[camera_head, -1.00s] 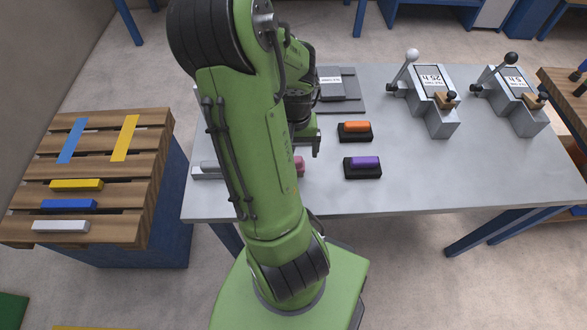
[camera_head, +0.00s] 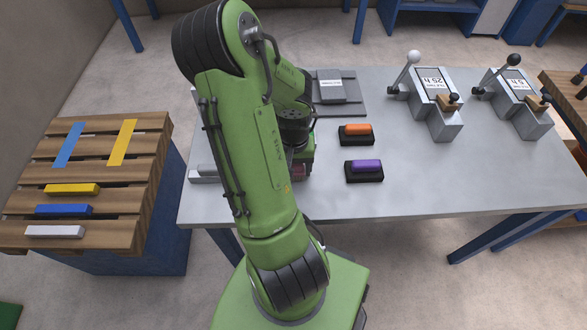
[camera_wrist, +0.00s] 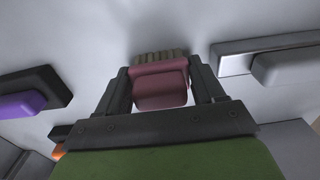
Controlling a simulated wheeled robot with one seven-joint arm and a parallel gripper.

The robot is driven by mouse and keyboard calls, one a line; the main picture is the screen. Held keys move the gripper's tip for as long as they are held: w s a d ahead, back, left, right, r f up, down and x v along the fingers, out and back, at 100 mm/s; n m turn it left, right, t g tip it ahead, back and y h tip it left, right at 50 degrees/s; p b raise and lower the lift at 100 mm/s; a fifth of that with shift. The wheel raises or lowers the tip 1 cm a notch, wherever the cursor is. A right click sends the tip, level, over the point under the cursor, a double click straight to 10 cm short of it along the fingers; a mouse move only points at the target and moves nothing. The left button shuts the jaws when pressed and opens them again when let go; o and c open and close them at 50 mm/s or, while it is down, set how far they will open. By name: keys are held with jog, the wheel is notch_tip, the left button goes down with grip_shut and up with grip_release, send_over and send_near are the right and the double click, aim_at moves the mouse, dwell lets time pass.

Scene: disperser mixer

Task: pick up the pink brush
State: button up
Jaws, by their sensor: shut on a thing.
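The pink brush (camera_wrist: 161,84) shows in the wrist view between the two dark fingers of my gripper (camera_wrist: 160,88). Its tan bristles (camera_wrist: 160,56) show at the far side of the pink body. My gripper is shut on the pink brush, with a finger against each side. In the head view a small part of the pink brush (camera_head: 298,170) shows beside my green arm, and the arm hides most of it. I cannot tell whether the brush touches the table.
An orange-handled block (camera_head: 356,130) and a purple-handled block (camera_head: 364,168) sit just right of my gripper on the grey table (camera_head: 440,190). A grey block (camera_wrist: 285,65) is close on the other side. Two lever devices (camera_head: 430,95) (camera_head: 515,95) stand farther right. A wooden pallet (camera_head: 110,175) is left.

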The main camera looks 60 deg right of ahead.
jog(key=shift+c, duration=0.9)
notch_tip(320, 180, up, 10)
jog(key=p, duration=0.3)
